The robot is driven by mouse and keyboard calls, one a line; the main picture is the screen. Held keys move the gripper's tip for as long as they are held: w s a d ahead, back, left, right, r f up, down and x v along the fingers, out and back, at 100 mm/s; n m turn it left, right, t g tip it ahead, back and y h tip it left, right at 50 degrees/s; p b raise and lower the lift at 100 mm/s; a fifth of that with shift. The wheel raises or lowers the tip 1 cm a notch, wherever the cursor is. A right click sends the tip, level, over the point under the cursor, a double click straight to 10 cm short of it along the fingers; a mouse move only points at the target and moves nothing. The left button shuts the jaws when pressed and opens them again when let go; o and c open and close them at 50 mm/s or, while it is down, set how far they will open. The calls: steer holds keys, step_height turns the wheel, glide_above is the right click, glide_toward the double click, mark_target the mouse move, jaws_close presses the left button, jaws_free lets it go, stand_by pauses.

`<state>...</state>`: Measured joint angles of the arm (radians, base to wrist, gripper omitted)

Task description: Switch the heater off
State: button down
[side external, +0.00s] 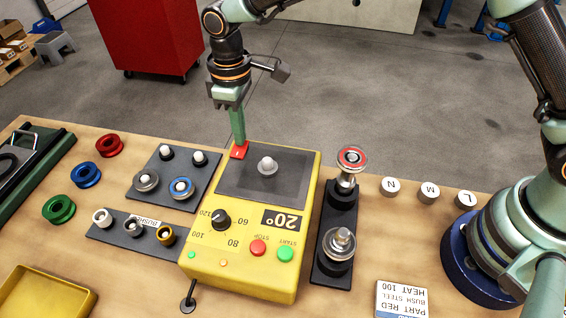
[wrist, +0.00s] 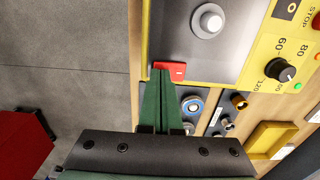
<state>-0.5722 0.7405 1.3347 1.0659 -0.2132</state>
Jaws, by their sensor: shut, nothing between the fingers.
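The heater (side external: 228,268) is a yellow box with a dark top plate and a grey peg on it.
The heater has a black dial (side external: 221,219), a red STOP button (side external: 258,247) and a green START button (side external: 285,254). A dark tray with rings (side external: 148,163) stands to the left. A dark holder with metal parts (side external: 332,268) stands to the right. Open floor lies behind the table.

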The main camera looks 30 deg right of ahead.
steer(key=shift+f, duration=0.25)
steer(key=shift+r, duration=3.55)
